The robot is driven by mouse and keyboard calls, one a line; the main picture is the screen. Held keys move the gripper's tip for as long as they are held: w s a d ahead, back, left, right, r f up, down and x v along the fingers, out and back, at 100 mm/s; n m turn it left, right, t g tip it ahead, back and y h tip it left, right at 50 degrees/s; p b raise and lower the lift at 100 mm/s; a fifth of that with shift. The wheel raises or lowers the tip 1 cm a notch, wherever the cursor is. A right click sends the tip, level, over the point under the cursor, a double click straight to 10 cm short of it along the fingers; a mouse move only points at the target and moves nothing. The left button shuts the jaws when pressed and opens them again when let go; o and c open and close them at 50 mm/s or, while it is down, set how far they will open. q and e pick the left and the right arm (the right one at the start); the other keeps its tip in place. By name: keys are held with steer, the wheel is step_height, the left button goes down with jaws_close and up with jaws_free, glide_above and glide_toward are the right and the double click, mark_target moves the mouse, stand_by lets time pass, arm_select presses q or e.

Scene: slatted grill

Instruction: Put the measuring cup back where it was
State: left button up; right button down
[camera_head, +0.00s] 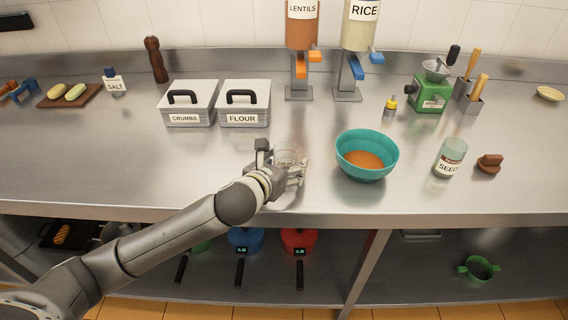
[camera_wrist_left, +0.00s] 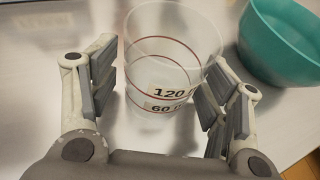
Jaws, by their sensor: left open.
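The measuring cup (camera_wrist_left: 165,75) is clear, with red rings and marks reading 120 and 60. It stands upright on the steel counter and looks empty. In the head view the cup (camera_head: 286,158) is partly hidden by my left gripper (camera_head: 284,172). In the left wrist view my left gripper (camera_wrist_left: 160,95) is open, with one finger on each side of the cup. A gap shows at the left finger; whether the right finger touches the cup I cannot tell. My right gripper is not in view.
A teal bowl (camera_head: 350,143) with orange contents stands right of the cup. Bins of crumbs (camera_head: 188,118) and flour (camera_head: 244,119) stand behind left. Lentil (camera_head: 301,30) and rice (camera_head: 360,32) dispensers stand at the back. A seeds jar (camera_head: 449,160) is farther right.

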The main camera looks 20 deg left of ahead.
arm_select(q)
steer(key=shift+r, duration=0.1)
steer(key=shift+s+r, duration=0.1)
steer(key=v, duration=1.1)
steer(key=shift+s+r, duration=0.2)
steer(key=shift+s, duration=0.15)
